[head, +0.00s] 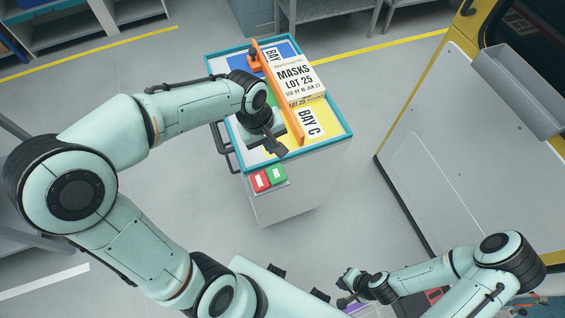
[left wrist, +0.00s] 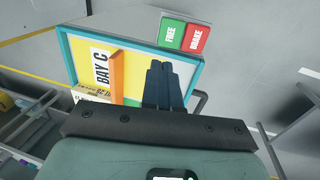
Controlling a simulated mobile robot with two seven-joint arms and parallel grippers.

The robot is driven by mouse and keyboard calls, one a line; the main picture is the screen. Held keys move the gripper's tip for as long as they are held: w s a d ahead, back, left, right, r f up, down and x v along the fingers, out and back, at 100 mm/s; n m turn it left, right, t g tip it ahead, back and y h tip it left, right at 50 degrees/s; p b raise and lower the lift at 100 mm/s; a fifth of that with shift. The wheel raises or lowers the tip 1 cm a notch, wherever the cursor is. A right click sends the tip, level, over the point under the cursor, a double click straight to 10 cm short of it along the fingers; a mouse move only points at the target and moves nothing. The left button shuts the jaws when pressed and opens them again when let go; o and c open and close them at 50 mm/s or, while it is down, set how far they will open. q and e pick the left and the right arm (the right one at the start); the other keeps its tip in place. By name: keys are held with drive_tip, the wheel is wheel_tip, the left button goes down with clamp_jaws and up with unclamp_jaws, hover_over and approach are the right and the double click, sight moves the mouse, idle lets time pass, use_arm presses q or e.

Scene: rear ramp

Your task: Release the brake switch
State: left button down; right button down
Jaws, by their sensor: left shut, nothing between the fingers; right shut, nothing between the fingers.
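The brake switch has a red half (head: 260,181) and a green half (head: 277,175) on the near side of a grey cart. In the left wrist view the green half (left wrist: 171,33) reads FREE and the red half (left wrist: 196,39) reads BRAKE. I cannot tell which half is pressed in. My left gripper (head: 279,150) is shut and empty above the cart top, apart from the switch. Its closed fingers (left wrist: 164,72) point toward the switch side in the left wrist view. My right gripper (head: 346,301) is shut and empty, low at the bottom, away from the switch.
The cart (head: 300,190) has a teal-rimmed top with an orange divider (head: 285,105), a MASKS carton (head: 296,82) and a BAY C label (head: 310,122). A handle (head: 222,150) is on its left side. A grey panel with yellow edging (head: 470,130) stands at right. Floor around the cart is clear.

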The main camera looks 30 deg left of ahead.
sight(281, 171)
use_arm(q)
drive_tip(key=f, duration=0.4)
drive_tip(key=w+d+f, duration=0.1)
drive_tip(key=f, duration=0.4)
drive_tip(key=w+f, duration=0.1)
drive_tip(key=f, duration=0.4)
drive_tip(key=shift+w+d+b, duration=0.1)
drive_tip(key=shift+d+b, duration=0.25)
use_arm(e)
drive_tip(key=shift+s+f, duration=0.3)
drive_tip(key=shift+f, duration=0.15)
use_arm(q)
drive_tip(key=shift+w+d+f+g+y+b, duration=0.3)
drive_tip(key=shift+d+f+g+y, duration=0.1)
drive_tip(key=shift+g+y, duration=0.25)
drive_tip(key=shift+w+d+f+g+y, duration=0.25)
drive_tip(key=shift+g+y, duration=0.2)
drive_tip(key=shift+g, duration=0.2)
drive_tip(key=shift+f+b, duration=0.3)
drive_tip(key=shift+f, duration=0.1)
drive_tip(key=shift+w, duration=0.1)
use_arm(e)
drive_tip(key=shift+s+f, duration=0.55)
drive_tip(key=shift+f, duration=0.25)
